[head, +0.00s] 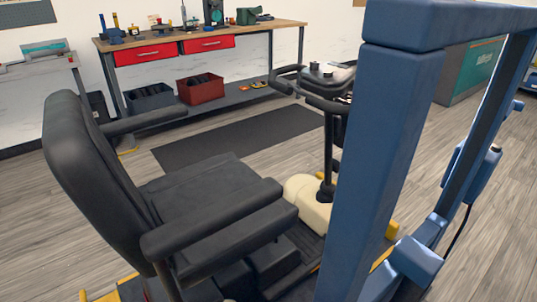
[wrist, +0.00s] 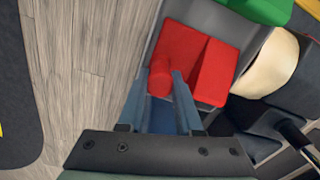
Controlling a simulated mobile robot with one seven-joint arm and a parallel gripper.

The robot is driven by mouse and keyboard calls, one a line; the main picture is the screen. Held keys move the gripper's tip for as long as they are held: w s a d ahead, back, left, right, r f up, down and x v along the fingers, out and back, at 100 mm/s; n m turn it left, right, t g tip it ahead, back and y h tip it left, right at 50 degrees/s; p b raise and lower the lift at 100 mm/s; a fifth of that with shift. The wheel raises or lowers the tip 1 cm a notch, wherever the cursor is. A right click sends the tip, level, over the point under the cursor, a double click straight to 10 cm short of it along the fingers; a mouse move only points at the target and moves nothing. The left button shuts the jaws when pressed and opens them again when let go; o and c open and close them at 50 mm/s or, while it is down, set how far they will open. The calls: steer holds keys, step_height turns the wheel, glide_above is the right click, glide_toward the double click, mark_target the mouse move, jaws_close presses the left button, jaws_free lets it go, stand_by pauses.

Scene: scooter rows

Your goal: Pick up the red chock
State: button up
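The red chock (wrist: 213,72) shows in the wrist view at top centre, lying on a grey surface. It has a wedge-like block on its right and a round upright post (wrist: 160,82) at its near left. My gripper (wrist: 161,80) reaches toward it from below, with its two fingers apart. The post shows between the fingertips, and the right fingertip overlaps the chock in the picture. I cannot tell whether either finger touches it. I cannot make out the red chock in the head view.
A green object (wrist: 262,8) lies just beyond the chock, and a cream rounded cover (wrist: 272,65) is to its right. In the head view a black scooter seat (head: 100,190) stands at left and the tiller (head: 329,140) behind it. A workbench (head: 220,38) is at the back wall.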

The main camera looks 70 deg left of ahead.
jaws_close()
stand_by(1.0)
